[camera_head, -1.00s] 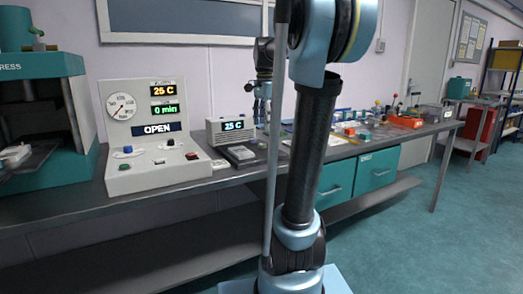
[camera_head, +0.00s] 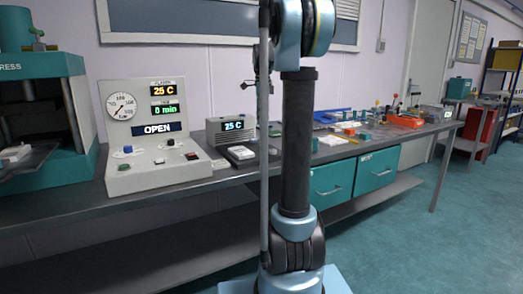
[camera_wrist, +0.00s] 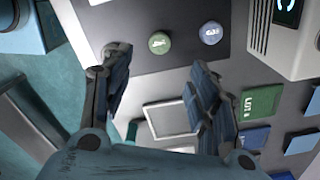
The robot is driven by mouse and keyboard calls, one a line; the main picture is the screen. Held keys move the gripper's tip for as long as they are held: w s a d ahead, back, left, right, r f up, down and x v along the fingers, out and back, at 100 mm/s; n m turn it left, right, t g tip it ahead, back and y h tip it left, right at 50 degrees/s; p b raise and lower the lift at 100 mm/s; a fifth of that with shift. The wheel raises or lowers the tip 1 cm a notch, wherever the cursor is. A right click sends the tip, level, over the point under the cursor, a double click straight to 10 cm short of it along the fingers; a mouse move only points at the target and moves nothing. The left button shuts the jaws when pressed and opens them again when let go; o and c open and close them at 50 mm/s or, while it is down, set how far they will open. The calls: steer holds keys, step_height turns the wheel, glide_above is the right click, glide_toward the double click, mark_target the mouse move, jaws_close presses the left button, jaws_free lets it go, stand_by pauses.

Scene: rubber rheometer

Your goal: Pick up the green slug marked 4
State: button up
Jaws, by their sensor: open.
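The green slug appears between the lines of the fingers, apart from both.
A grey control box (camera_head: 152,135) with gauge and displays stands beside a small display unit (camera_head: 231,130). A pale square frame (camera_wrist: 148,122) shows below the slugs, near my right finger. A green rectangular piece (camera_wrist: 260,102) lies right of that finger. The bench edge is at left.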

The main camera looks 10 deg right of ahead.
mark_target(262, 144)
step_height(262, 144, down, 11)
steer(key=shift+f, duration=0.2)
stand_by(0.5)
steer(key=c, duration=0.9)
